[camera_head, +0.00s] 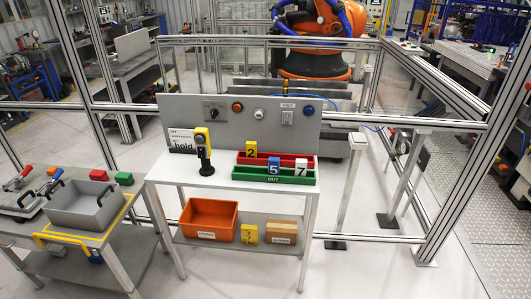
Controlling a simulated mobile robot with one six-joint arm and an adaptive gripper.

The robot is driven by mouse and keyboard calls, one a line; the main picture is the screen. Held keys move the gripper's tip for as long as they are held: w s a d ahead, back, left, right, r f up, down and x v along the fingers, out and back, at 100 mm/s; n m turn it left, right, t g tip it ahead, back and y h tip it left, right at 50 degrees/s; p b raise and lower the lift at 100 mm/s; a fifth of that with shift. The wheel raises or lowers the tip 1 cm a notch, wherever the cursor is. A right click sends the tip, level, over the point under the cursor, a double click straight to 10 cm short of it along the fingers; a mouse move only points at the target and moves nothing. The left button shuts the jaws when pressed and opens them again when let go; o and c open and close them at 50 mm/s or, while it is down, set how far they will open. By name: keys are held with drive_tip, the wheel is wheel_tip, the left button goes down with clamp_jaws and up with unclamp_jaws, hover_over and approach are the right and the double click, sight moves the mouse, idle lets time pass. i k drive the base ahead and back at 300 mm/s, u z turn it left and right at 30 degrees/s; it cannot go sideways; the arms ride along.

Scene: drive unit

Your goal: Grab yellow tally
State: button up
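A yellow tally (251,149) marked "2" stands upright at the left end of the red rack (286,159) on the grey workbench. In front of that rack is a green rack (250,175) labelled "OUT". A blue tally (274,168) marked "5" and a white tally (301,168) marked "7" stand upright to the right of the yellow one, at the green rack. My gripper is not in view.
A yellow-topped device on a black stand (204,155) stands left of the racks. The bench's back panel (220,125) carries buttons and switches. The lower shelf holds an orange bin (208,217), a yellow item (249,233) and a brown box (283,232). Fence posts surround the bench; floor in front is clear.

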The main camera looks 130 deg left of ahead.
sight(251, 147)
drive_tip(key=u, duration=1.2)
drive_tip(key=i, duration=0.1)
drive_tip(key=u, duration=3.2)
drive_tip(key=i, duration=0.4)
drive_tip(key=z, duration=0.05)
